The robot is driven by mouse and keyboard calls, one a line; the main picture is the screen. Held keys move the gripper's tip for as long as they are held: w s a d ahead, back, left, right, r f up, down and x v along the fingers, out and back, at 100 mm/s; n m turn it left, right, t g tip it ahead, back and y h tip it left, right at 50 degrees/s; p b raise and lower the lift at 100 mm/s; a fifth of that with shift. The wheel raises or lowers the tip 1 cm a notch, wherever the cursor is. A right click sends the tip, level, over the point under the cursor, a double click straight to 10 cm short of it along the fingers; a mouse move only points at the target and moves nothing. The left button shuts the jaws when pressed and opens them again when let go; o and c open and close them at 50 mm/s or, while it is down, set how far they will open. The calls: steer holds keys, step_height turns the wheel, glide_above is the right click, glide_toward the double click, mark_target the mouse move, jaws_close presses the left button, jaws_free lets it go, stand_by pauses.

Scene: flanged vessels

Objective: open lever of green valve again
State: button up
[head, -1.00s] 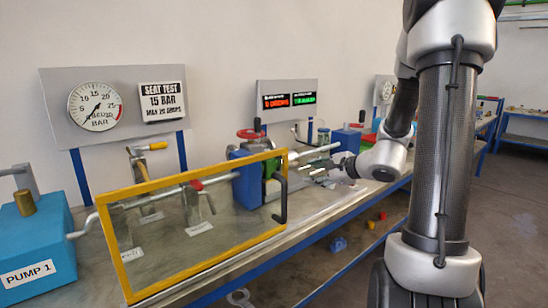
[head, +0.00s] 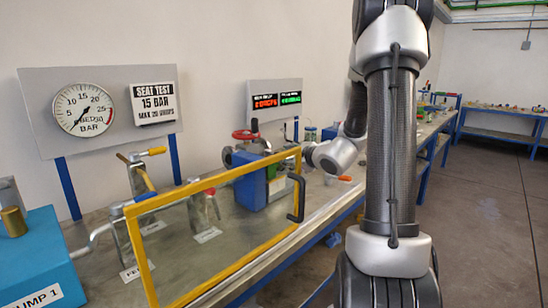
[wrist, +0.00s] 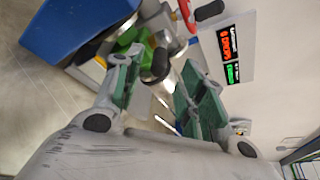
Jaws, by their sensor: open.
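The green valve (head: 275,184) is clamped beside a blue block on the bench, partly behind the yellow-framed screen in the head view. In the wrist view its green body (wrist: 126,40) lies just beyond the fingertips. A grey rounded metal part (wrist: 160,63) shows in the gap between the fingers; I cannot tell whether it is the lever. My gripper (wrist: 157,66) is open, its two green-padded fingers apart and gripping nothing visible. In the head view the fingers are hard to make out near the right end of the screen.
The clear screen with yellow frame (head: 220,179) and black handle (head: 297,198) stands in front of the valve. A red handwheel (head: 246,135) rises above the blue block (head: 249,190). Pump 1 (head: 38,255) is at left. An orange-handled item (head: 345,178) lies on the bench at right.

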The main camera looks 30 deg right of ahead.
mark_target(276, 155)
steer(key=x, duration=0.6)
steer(key=shift+w+f, duration=0.1)
steer(key=shift+w, duration=0.2)
steer(key=shift+c, duration=0.4)
jaws_close()
